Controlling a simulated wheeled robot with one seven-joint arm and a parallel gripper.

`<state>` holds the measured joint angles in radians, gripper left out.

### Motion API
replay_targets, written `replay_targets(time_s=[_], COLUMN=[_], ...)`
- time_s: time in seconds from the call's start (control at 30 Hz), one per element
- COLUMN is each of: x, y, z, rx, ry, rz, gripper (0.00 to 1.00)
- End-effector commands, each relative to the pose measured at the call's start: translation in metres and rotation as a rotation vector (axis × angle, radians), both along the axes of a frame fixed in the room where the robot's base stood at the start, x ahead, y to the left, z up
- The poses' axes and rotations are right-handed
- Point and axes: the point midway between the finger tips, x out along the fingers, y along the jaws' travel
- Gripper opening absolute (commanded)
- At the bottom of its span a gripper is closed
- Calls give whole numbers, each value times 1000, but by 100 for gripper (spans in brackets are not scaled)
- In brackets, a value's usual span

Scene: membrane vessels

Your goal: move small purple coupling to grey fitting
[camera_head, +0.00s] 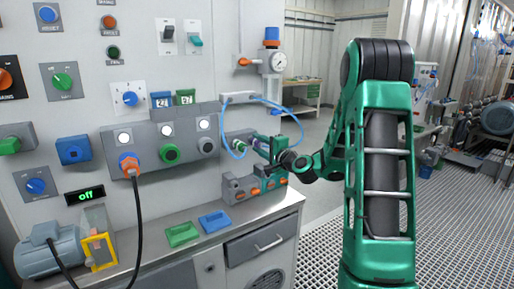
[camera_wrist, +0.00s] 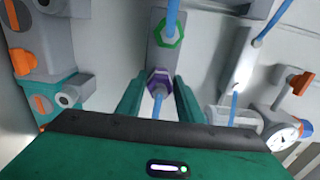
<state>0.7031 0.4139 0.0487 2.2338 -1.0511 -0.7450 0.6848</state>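The small purple coupling (camera_wrist: 159,78) shows in the wrist view on the lower end of a grey block, with a blue hose running from it. A green ring (camera_wrist: 168,30) sits higher on the same grey block (camera_wrist: 161,55). I cannot tell which grey part is the named fitting. My gripper (camera_wrist: 160,82) has one green finger on each side of the coupling, with narrow gaps showing, so it looks open around or just short of it. In the head view my gripper (camera_head: 265,146) is at the panel's right end and mostly hides the coupling.
Grey blocks with orange parts (camera_head: 254,184) stand on the bench below my gripper. Blue hoses (camera_head: 284,104) loop from a white manifold (camera_head: 238,97) close by. A pressure gauge (camera_head: 278,62) hangs above right. Green (camera_head: 181,234) and blue (camera_head: 214,221) trays lie on the bench.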

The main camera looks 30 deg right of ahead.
Motion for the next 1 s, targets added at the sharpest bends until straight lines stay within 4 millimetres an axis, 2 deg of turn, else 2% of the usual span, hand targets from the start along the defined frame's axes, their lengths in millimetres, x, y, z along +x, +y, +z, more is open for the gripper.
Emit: replay_targets(time_s=[0.07,0.33,0.47,0.8,1.0], x=[0,-1,-8,-67,-95], y=[0,0,0,-3,-4], z=[0,0,-1,-1,-1], rx=[0,1,3,3,1], ry=[0,1,2,3,3], rz=[0,0,-1,-4,-3], gripper=[49,49,49,49,49])
